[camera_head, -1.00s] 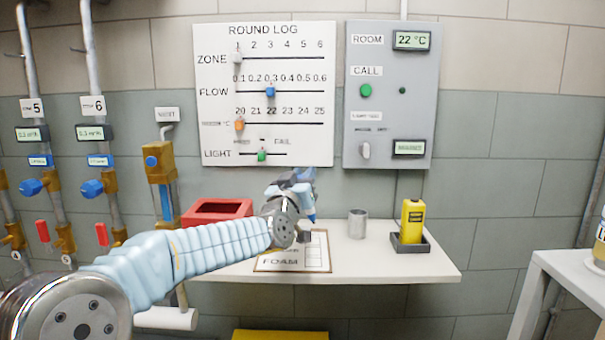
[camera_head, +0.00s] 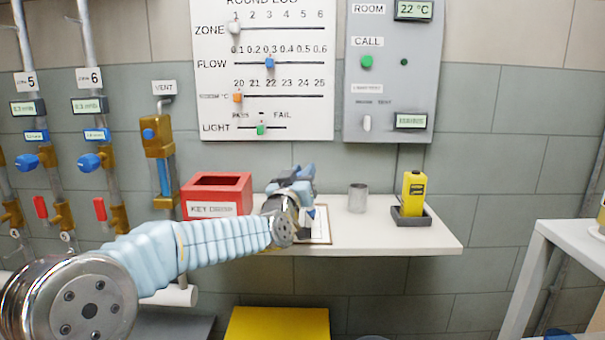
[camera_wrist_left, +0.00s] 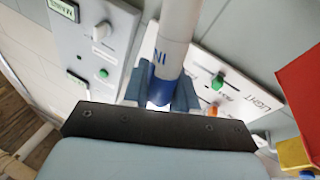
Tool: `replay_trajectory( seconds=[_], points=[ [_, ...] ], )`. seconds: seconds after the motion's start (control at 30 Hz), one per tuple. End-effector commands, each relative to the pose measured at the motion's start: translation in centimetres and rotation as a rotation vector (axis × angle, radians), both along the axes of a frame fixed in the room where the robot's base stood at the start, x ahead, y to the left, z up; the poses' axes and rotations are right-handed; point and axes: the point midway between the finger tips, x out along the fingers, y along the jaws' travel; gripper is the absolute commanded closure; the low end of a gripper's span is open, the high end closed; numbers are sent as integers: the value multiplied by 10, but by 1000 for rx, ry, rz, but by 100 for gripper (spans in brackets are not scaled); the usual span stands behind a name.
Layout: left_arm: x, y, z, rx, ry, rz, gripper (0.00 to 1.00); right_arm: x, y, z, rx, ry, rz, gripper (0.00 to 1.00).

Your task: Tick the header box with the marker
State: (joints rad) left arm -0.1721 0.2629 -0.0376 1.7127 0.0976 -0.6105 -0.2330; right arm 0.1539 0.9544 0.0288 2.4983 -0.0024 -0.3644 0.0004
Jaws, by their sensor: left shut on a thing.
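My left gripper (camera_head: 297,186) is over the shelf, with its arm coming in from the left. In the left wrist view its two blue fingers (camera_wrist_left: 161,93) are shut on a thick white marker (camera_wrist_left: 178,32) with a blue band and blue lettering. In the head view the marker is mostly hidden by the gripper. The clipboard with the form (camera_head: 321,226) lies on the shelf behind my wrist. Only its right part shows, and the header box is hidden. I cannot tell whether the marker touches the form. My right gripper is not in view.
The white shelf (camera_head: 420,238) carries a red key box (camera_head: 216,190) at left, a grey metal cup (camera_head: 357,198) and a yellow device (camera_head: 413,192) in a dark holder at right. The round log board (camera_head: 290,100) and grey call panel (camera_head: 390,85) hang above.

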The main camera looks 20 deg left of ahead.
Motion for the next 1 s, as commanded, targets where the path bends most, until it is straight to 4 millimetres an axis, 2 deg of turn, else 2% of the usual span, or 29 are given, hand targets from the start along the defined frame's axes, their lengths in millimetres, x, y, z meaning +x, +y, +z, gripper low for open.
replay_trajectory(
  seconds=[1.0],
  points=[
    [0, 0, -7, 0, 0, 0, 100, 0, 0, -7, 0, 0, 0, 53]
  ],
)
